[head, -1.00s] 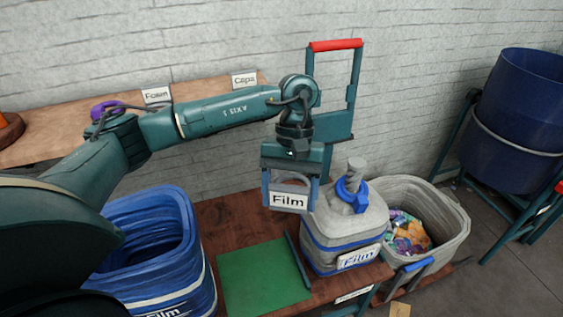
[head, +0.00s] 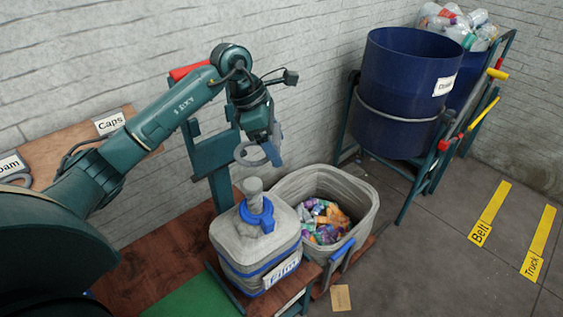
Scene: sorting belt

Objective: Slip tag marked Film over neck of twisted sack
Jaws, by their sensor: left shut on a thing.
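The sack (head: 238,240) is grey with blue bands and a Film label, and stands upright on the brown bench. Its twisted neck (head: 252,187) points up, with a blue tie (head: 257,214) around its base. My left gripper (head: 271,150) points down above the sack and is shut on the tag (head: 250,164). The tag's grey loop appears roughly level, just above the neck top in the picture and apart from it. The tag's lettering is turned out of sight. My right gripper is not in view.
A grey bin (head: 361,195) of colourful scraps stands right of the sack. A dark blue drum (head: 405,85) stands on a frame behind it. A green mat (head: 195,300) lies on the bench (head: 150,262) left of the sack.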

